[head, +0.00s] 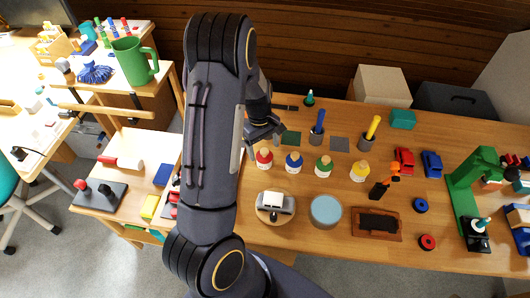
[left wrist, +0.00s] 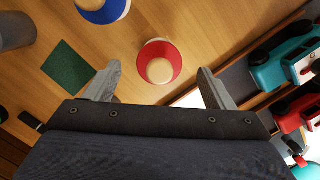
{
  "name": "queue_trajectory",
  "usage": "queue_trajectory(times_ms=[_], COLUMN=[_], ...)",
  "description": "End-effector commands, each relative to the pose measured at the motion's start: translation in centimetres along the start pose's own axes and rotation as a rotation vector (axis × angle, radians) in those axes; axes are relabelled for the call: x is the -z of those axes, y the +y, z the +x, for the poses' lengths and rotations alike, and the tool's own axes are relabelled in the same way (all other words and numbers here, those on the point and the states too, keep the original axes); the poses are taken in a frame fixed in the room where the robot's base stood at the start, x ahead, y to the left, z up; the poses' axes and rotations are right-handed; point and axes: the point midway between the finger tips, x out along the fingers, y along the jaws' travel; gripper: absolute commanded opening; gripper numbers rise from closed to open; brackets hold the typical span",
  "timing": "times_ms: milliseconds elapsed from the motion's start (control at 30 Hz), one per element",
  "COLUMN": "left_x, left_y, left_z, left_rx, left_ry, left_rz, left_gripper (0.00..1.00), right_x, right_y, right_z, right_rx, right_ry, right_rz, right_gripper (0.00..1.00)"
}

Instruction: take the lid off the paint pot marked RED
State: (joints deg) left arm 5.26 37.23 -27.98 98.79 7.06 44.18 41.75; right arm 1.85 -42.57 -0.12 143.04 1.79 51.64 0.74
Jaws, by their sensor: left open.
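The red paint pot (head: 264,160) stands on the wooden workbench, leftmost in a row of pots. Its pale wood-coloured lid (head: 264,151) is on top. In the left wrist view I look down on the red pot (left wrist: 175,65) and its lid (left wrist: 160,71). My left gripper (head: 262,133) is just behind the red pot in the head view and partly hidden by my arm. In the wrist view its two fingers (left wrist: 158,82) are spread apart with nothing between them, the pot lying just beyond their tips. My right gripper is not in view.
Blue (head: 293,163), green (head: 323,167) and yellow (head: 360,171) pots stand to the right. A green square (left wrist: 66,68) lies flat nearby. A round board (head: 262,215) and a blue-grey round tub (head: 325,211) are in front. Toy cars (left wrist: 280,65) lie beside the gripper in the wrist view.

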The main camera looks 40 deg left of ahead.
Motion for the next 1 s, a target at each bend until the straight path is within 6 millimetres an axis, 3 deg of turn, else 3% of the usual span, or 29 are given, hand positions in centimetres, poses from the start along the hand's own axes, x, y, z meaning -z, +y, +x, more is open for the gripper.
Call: queue_trajectory(times_ms=[167, 400, 767, 1000], left_x=[0.0, 0.0, 0.0, 0.0], left_y=[0.0, 0.1, 0.1, 0.1], left_z=[1.8, 2.0, 1.9, 1.9], left_rx=[-0.001, -0.002, -0.002, -0.003], left_ry=[0.001, 0.002, 0.002, 0.002], left_rz=[0.002, 0.002, 0.002, 0.002], left_gripper=[0.77, 0.77, 0.3, 0.3], right_x=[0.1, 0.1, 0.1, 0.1], right_y=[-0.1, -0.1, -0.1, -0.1], right_z=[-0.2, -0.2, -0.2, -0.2], right_rx=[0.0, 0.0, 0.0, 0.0], right_ry=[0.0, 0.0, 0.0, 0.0], right_rz=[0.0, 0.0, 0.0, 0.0], right_gripper=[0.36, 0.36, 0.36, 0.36])
